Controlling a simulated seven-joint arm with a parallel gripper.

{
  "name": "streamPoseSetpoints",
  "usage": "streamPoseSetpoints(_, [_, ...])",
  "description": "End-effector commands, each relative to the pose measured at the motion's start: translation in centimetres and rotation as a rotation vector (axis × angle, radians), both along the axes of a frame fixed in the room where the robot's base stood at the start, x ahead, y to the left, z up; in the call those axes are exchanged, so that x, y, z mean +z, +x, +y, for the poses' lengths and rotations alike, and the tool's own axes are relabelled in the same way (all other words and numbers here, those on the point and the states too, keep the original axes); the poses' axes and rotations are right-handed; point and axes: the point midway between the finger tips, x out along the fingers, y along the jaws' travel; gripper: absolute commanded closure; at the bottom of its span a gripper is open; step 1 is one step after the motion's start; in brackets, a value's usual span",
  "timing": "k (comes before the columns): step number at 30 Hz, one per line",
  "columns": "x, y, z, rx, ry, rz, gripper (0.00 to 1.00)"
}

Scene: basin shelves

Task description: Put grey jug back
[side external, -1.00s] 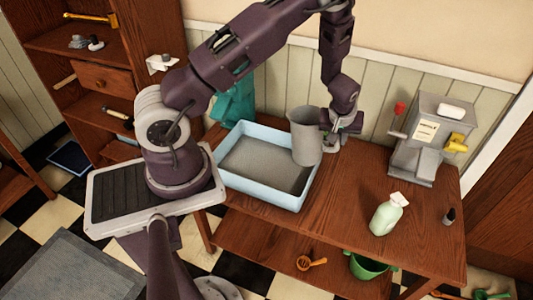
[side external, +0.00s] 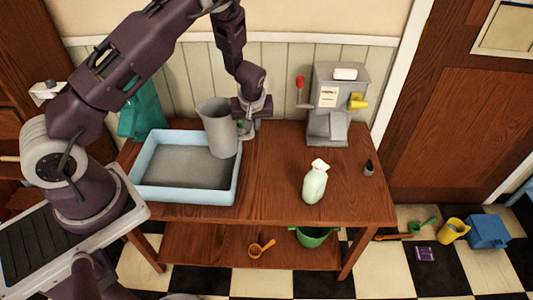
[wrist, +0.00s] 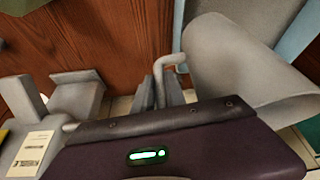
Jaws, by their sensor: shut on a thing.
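The grey jug (side external: 217,128) is upright in the side view, with its open mouth up. It is over the back right corner of the pale blue basin (side external: 190,197), and its lower part overlaps the basin's right rim in the picture. I cannot tell whether it touches the basin. My gripper (side external: 243,130) is at the jug's right side, shut on its handle. In the wrist view, the fingers (wrist: 166,92) close on the handle, and the jug (wrist: 235,62) fills the upper right. The jug hides part of the basin's back wall.
A grey dispenser (side external: 328,125) with a red knob stands at the back right of the wooden table (side external: 275,185). A pale green bottle (side external: 314,185) and small dark bottle (side external: 369,168) stand nearer the front. A green bucket (side external: 312,238) and orange ladle (side external: 262,248) are on the lower shelf.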

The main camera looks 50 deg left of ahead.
Motion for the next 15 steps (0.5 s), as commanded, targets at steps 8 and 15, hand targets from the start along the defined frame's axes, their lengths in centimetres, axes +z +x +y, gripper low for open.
streamPoseSetpoints(8, [0.0,0.1,-0.1,-0.009,0.000,0.000,1.00])
streamPoseSetpoints(15, [-0.1,1.6,-2.0,-0.254,0.014,0.007,1.00])
